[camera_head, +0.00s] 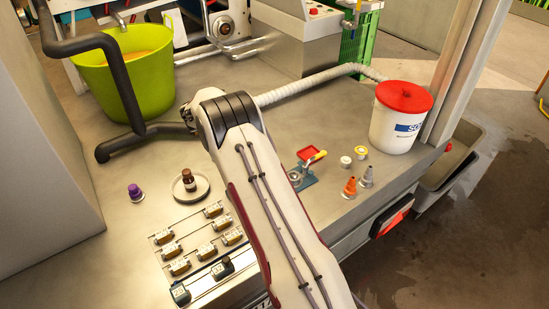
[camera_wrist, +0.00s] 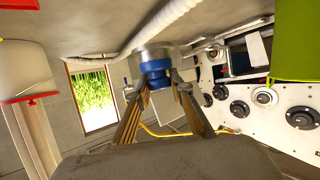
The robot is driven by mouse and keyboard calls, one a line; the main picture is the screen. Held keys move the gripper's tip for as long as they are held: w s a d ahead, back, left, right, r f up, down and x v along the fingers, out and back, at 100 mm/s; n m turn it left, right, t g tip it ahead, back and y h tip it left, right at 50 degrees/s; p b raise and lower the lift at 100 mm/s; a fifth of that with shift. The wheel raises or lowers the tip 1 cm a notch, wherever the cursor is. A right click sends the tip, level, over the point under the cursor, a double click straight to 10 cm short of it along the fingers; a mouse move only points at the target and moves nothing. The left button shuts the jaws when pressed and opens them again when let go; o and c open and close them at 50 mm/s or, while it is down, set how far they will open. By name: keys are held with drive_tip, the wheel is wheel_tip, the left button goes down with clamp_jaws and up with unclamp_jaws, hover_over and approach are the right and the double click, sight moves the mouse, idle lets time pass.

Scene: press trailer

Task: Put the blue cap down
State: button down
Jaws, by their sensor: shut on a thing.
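In the wrist view my gripper (camera_wrist: 162,84) is shut on the blue cap (camera_wrist: 155,68), which sits between the fingertips. A silver round part (camera_wrist: 150,54) shows right behind the cap; I cannot tell whether they touch. In the head view my arm crosses the middle of the worktop and hides the gripper and the blue cap. The grey worktop (camera_head: 110,240) appears at the top of the wrist view, which looks upside down.
A brown bottle (camera_head: 188,177) stands on a round dish (camera_head: 201,189), beside a purple-topped piece (camera_head: 135,192). Orange (camera_head: 350,187) and grey (camera_head: 367,177) cones stand right of my arm. A red-lidded white bucket (camera_head: 395,125) and green bucket (camera_head: 135,85) stand farther back.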

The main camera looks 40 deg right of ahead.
drive_tip(key=s+d+f+m+g+h, duration=0.3)
drive_tip(key=s+d+f+m+g, duration=0.4)
drive_tip(key=s+d+f+g, duration=0.1)
drive_tip(key=shift+s+d+f+m, duration=0.4)
drive_tip(key=shift+s+d+f, duration=0.55)
drive_tip(key=shift+s, duration=0.45)
drive_tip(key=shift+f, duration=2.9)
drive_tip(key=shift+f, duration=2.05)
drive_tip(key=shift+f, duration=0.2)
